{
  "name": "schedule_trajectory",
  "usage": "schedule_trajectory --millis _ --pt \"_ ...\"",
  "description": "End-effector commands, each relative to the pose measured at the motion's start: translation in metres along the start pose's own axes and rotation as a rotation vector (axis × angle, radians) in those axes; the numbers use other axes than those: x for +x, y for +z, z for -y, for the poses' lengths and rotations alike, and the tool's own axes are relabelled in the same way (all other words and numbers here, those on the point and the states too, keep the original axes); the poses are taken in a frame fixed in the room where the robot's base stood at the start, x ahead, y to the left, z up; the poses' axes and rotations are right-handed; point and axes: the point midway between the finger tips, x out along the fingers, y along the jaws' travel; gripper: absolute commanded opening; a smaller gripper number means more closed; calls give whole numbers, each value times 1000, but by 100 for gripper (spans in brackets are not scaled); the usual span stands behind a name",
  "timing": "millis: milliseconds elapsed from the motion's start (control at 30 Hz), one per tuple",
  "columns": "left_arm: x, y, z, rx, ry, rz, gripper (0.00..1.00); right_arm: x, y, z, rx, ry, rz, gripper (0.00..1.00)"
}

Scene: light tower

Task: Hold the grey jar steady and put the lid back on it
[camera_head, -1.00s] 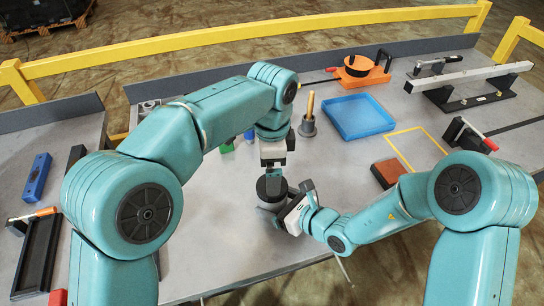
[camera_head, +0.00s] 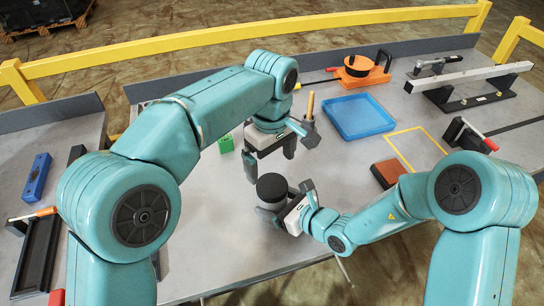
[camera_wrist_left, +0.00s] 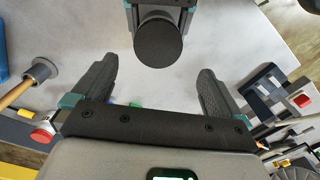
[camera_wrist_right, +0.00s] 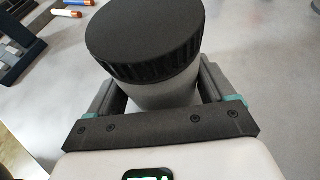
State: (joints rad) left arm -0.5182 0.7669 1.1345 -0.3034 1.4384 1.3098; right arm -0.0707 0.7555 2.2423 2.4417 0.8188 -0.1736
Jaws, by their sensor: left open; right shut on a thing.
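The grey jar (camera_wrist_right: 165,95) stands in my right gripper (camera_head: 275,205), whose fingers are shut around its sides. The black ribbed lid (camera_wrist_right: 145,40) sits on top of the jar and looks level; whether it is fully seated I cannot tell. In the head view the lid (camera_head: 272,187) shows just left of the right wrist. In the left wrist view the lid (camera_wrist_left: 158,43) lies beyond and between the open fingers. My left gripper (camera_head: 270,160) is open and empty, apart from the lid and farther back over the table.
A green block (camera_head: 226,143) and a grey holder with a wooden handle (camera_head: 308,112) stand behind the left gripper. A blue tray (camera_head: 340,125) and a red-brown block (camera_head: 387,174) lie to the right. The table in front of the jar is mostly clear.

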Motion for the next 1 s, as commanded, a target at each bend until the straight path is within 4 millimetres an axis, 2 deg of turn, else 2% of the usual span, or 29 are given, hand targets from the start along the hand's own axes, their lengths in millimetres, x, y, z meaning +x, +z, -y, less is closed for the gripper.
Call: schedule_trajectory --millis 133,467,800,1000 --pt "-6 2 -2 9 12 -5 100 0 1 0 -1 -1 2 0" --pt "0 1 -2 11 10 -4 100 0 1 0 -1 -1 2 0" --pt "52 2 -1 12 8 -3 100 0 1 0 -1 -1 2 0" --pt "71 1 -2 13 11 -4 100 0 1 0 -1 -1 2 0"
